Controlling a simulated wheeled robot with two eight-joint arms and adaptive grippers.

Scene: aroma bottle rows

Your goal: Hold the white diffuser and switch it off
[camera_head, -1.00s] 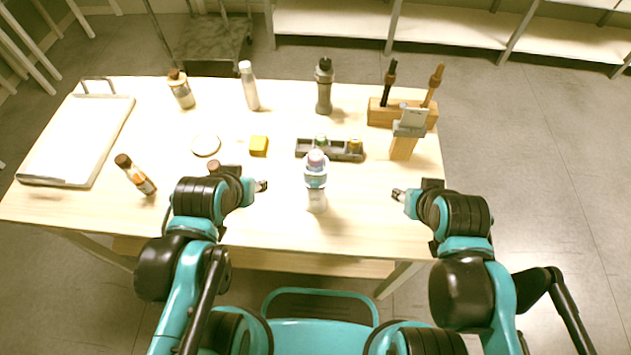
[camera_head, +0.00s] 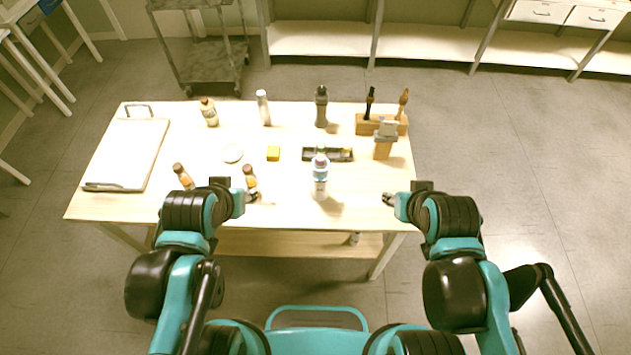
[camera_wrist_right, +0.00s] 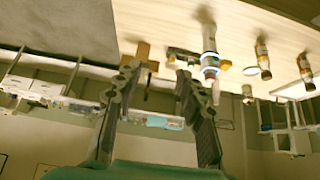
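No object is plainly marked as the white diffuser. A slim white bottle (camera_head: 263,108) stands upright at the back of the table. A pale bottle with blue parts (camera_head: 320,178) stands near the front middle; a similar one shows beyond the fingers in the right wrist view (camera_wrist_right: 209,62). My left gripper (camera_head: 254,198) is at the table's front edge, close to an amber bottle (camera_head: 250,178) in the picture; its finger opening is too small to judge. My right gripper (camera_head: 388,199) is near the front right; in the wrist view its fingers (camera_wrist_right: 158,75) are apart with nothing between them.
The wooden table (camera_head: 290,213) carries a white board (camera_head: 128,152), a white round dish (camera_head: 233,153), a yellow block (camera_head: 273,153), a dark tray (camera_head: 341,155), a wooden holder (camera_head: 365,128) and a grey-topped wooden stand (camera_head: 383,148). The front right of the tabletop is mostly clear.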

